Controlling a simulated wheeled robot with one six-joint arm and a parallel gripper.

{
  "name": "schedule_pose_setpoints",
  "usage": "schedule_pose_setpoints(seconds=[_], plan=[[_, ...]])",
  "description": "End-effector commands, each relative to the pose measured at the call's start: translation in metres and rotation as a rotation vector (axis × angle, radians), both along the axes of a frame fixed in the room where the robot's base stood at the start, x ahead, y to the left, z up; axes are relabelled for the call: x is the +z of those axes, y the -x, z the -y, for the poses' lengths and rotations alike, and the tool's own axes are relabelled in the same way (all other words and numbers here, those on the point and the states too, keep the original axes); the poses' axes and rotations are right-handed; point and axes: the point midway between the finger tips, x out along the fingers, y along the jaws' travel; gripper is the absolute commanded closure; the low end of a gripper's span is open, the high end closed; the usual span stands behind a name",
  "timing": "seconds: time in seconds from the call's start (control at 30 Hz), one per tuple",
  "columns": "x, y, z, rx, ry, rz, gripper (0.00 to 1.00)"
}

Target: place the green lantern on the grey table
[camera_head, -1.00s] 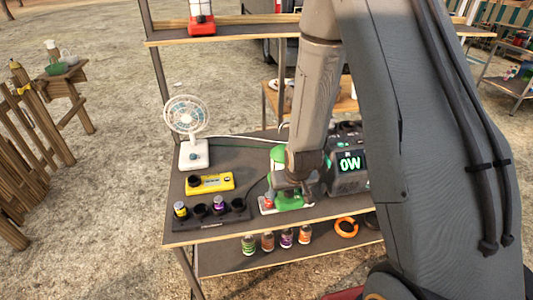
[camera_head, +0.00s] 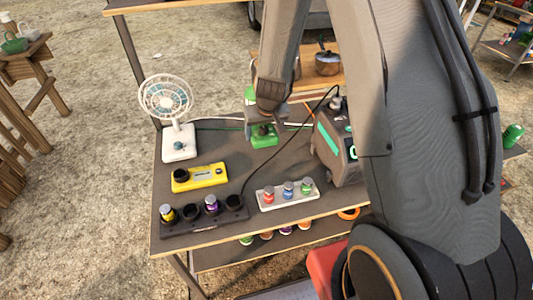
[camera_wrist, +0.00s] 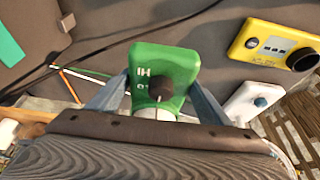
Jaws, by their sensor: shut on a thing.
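The green lantern (camera_head: 264,139) is held over the back part of a dark grey shelf top (camera_head: 225,148). My gripper (camera_head: 263,120) is shut on it from above. In the wrist view its green base with "HI" lettering and a dark knob (camera_wrist: 159,85) is between my two fingers (camera_wrist: 163,102).
A white fan (camera_head: 167,103), a yellow device (camera_head: 200,178), a black holder (camera_head: 203,227), a white tray of small jars (camera_head: 288,194) and a power station (camera_head: 336,140) stand on the shelf top. A black cable crosses it. Bare surface lies between the fan and power station.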

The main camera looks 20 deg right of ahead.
Motion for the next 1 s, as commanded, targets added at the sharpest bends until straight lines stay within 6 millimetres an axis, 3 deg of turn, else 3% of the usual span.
schedule_pose_setpoints(seconds=[0.4, 0.77, 1.0], plan=[[-0.041, -0.004, -0.002, 0.003, -0.002, 0.001, 0.71], [-0.062, -0.003, -0.002, 0.003, -0.002, 0.0, 0.71], [-0.091, -0.002, -0.002, 0.003, -0.002, -0.001, 0.71]])
